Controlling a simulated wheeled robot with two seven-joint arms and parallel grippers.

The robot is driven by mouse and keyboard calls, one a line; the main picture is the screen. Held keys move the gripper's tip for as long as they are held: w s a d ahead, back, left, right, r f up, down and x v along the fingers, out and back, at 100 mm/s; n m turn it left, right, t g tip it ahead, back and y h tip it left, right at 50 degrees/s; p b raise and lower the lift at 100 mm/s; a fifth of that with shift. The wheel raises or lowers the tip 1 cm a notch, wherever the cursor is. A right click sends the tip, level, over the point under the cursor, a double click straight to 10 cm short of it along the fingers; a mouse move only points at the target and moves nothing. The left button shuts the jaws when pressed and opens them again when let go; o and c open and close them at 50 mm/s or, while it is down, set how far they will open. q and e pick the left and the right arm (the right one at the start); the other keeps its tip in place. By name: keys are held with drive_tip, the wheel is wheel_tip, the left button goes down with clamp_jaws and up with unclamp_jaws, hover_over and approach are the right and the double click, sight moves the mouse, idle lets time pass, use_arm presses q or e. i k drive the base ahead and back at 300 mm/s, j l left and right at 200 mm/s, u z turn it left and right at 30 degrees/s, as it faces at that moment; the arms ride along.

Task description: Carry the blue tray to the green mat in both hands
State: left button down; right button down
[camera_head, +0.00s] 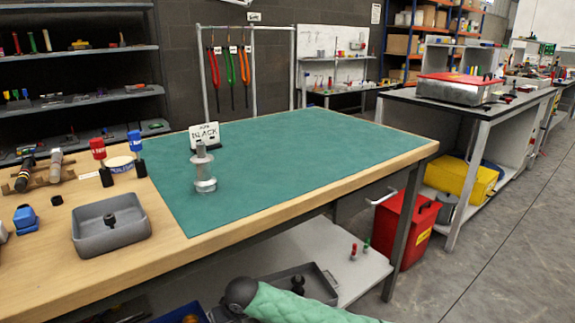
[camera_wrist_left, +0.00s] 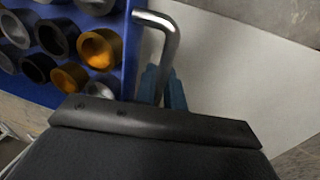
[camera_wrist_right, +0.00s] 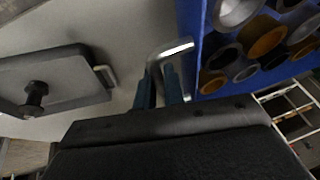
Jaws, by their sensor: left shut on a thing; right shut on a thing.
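The blue tray holds several rings or tubes in grey, black and orange. Its blue wall (camera_wrist_left: 130,50) shows in the left wrist view and its other end (camera_wrist_right: 190,22) in the right wrist view. In the head view only a bit of it shows at the bottom edge, below the table top. My left gripper (camera_wrist_left: 165,88) is shut on the metal handle at one end, and my right gripper (camera_wrist_right: 160,88) on the opposite handle. The green mat (camera_head: 290,150) lies on the table top. Both grippers are out of the head view.
A grey bin (camera_head: 110,232) is left of the mat. A grey tray (camera_head: 318,284) with a black knob sits on the lower shelf (camera_head: 355,262). The mat's right part is clear.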

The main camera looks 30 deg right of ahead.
sight(347, 140)
drive_tip(key=k+l, duration=0.1)
drive_tip(key=l, duration=0.5)
drive_tip(key=k+l, duration=0.1)
drive_tip(key=l, duration=0.55)
drive_tip(key=k+l, duration=0.1)
drive_tip(key=l, duration=0.5)
drive_tip(key=k+l, duration=0.1)
drive_tip(key=l, duration=0.55)
drive_tip(key=k+l, duration=0.1)
drive_tip(key=l, duration=0.5)
drive_tip(key=k+l, duration=0.1)
drive_tip(key=l, duration=0.55)
drive_tip(key=k+l, duration=0.1)
drive_tip(key=l, duration=0.5)
drive_tip(key=k+l, duration=0.15)
drive_tip(key=l, duration=0.5)
